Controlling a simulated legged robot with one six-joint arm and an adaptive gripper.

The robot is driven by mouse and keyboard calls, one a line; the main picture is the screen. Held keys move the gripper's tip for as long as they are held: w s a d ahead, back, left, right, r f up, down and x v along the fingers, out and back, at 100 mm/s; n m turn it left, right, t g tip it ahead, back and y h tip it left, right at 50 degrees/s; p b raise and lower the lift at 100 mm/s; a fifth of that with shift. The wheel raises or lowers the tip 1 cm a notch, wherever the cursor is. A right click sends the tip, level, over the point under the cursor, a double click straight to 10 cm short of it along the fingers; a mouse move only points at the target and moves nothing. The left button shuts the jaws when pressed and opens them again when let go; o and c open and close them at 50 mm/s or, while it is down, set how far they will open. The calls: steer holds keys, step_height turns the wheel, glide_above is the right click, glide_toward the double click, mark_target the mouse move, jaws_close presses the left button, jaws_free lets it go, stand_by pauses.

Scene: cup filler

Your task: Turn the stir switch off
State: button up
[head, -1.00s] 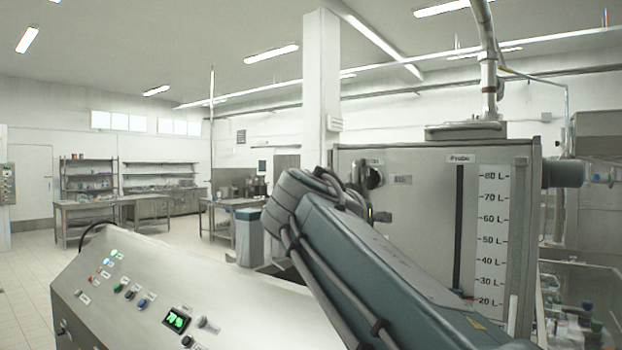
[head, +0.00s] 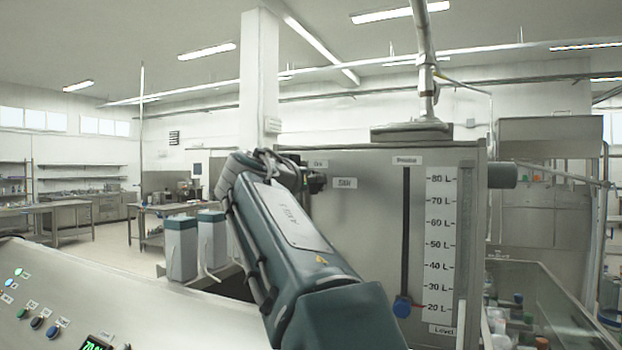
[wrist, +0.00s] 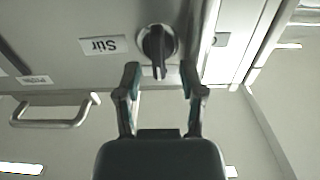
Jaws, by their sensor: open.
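The stir switch (wrist: 157,45) is a round black rotary knob on the grey panel, seen upside down in the wrist view. Its bar handle stands upright in that picture. The label "Stir" (wrist: 104,45) sits to its left there, and the label shows right of the switch in the head view (head: 345,183). My gripper (wrist: 161,74) is open and empty. Its two fingertips lie either side of the knob's handle, with gaps on both sides; I cannot tell whether they reach its depth.
A level slider with a blue knob (head: 402,307) and a litre scale (head: 440,240) are on the same cabinet. A sloped control console (head: 150,310) stands at front left. A metal handle (wrist: 55,112) shows in the wrist view. A glass-sided trough (head: 540,300) is at right.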

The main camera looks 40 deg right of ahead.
steer(key=shift+x, duration=0.8)
steer(key=shift+a, duration=0.1)
jaws_close()
